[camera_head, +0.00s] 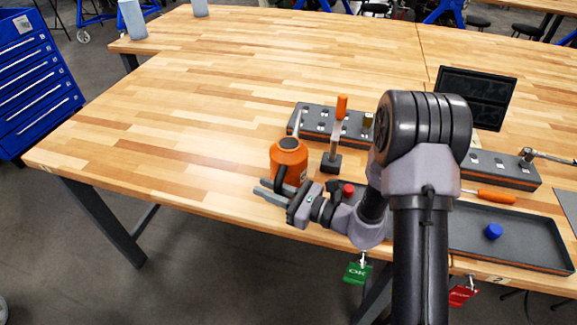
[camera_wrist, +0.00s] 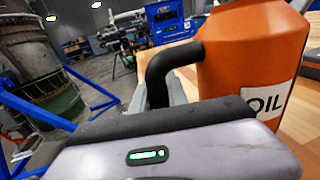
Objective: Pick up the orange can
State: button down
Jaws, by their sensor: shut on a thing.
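The orange can (camera_head: 289,154) is upright at the near side of the wooden table, with a dark top and a black handle (camera_head: 281,177) facing me. In the wrist view the orange can (camera_wrist: 254,57) fills the upper right, with a white "OIL" label and the black handle (camera_wrist: 172,66) curving out to the left. My gripper (camera_head: 265,190) is at the handle side of the can, shut on the handle. In the wrist view my gripper's body covers the bottom and hides the lower handle and the exact contact. I cannot tell whether the can's base touches the table.
An orange-handled hammer (camera_head: 341,107) stands on its head right of the can, before a slotted grey rack (camera_head: 314,121). A grey tray (camera_head: 520,243) holds a blue cap (camera_head: 493,231). A dark screen (camera_head: 476,97) stands behind. The table's left part is clear.

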notch_tip(320, 180, up, 10)
jog(key=p, duration=0.4)
dwell(0.4)
dwell(1.2)
jog(key=c, duration=2)
grip_release()
grip_shut()
